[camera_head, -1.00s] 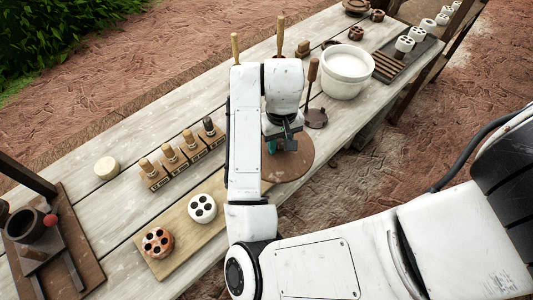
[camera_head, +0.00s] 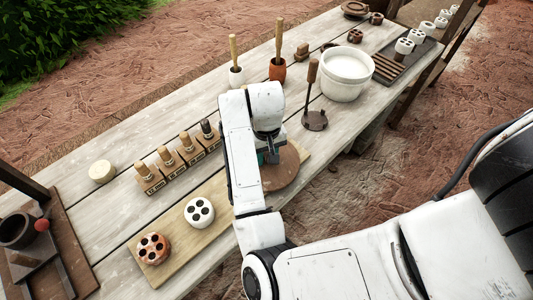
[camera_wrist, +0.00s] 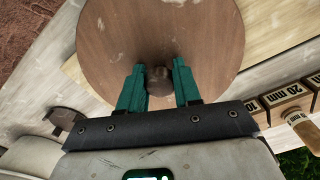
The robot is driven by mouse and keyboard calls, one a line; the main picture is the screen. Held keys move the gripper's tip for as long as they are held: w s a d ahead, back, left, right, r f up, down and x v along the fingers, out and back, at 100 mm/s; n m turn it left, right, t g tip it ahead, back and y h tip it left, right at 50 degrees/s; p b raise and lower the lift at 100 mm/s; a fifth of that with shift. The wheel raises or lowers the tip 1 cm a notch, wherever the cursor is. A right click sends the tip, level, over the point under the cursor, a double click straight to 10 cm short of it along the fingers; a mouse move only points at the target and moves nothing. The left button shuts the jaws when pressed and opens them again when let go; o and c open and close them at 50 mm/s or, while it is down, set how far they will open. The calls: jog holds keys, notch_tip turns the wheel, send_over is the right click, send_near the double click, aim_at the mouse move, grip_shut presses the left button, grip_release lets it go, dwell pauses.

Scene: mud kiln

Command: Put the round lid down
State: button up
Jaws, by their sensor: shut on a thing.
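The round lid (camera_head: 284,172) is a brown disc, partly hidden by my arm in the head view. In the wrist view the lid (camera_wrist: 205,45) fills the top middle, with its small dark knob (camera_wrist: 158,82) between my two teal fingers. My gripper (camera_head: 268,157) is shut on that knob; it also shows in the wrist view (camera_wrist: 159,84). The lid is over the right end of the pale wooden board (camera_head: 170,250). Whether it touches the board or hangs just above cannot be told.
A white holed piece (camera_head: 199,212) and a reddish holed piece (camera_head: 153,248) sit on the board's left part. A rack of stamps (camera_head: 180,160) stands behind. A dark stand with upright handle (camera_head: 315,119) and a white bucket (camera_head: 347,75) are to the right.

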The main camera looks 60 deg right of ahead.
aim_at(266, 154)
jog(key=shift+f, duration=0.2)
jog(key=o, duration=0.9)
jog(key=shift+o, duration=0.2)
jog(key=shift+r, duration=0.1)
notch_tip(266, 154, up, 12)
jog(key=p, duration=0.4)
jog(key=s+d+r+n+t+h, duration=0.1)
jog(key=s+d+r+n+h, duration=0.1)
jog(key=d+h, duration=0.35)
jog(key=s+a+f+n, duration=0.1)
jog(key=a+f, duration=0.1)
jog(key=s+a+f+n+y, duration=0.1)
jog(key=s+a+f, duration=0.1)
jog(key=f, duration=0.1)
jog(key=s+a+f+n+y, duration=0.1)
jog(key=s+f, duration=0.1)
jog(key=f, duration=0.1)
jog(key=shift+a+n+t, duration=0.3)
jog(key=shift+a+t, duration=0.1)
jog(key=s+a+f+y, duration=0.1)
jog(key=s+a+f, duration=0.1)
jog(key=a, duration=0.3)
jog(key=s+a+f+n+y, duration=0.1)
jog(key=s+a+f+y, duration=0.1)
jog(key=s+a, duration=0.3)
jog(key=shift+a+f+g, duration=0.4)
jog(key=shift+a+f, duration=0.15)
jog(key=shift+f, duration=0.2)
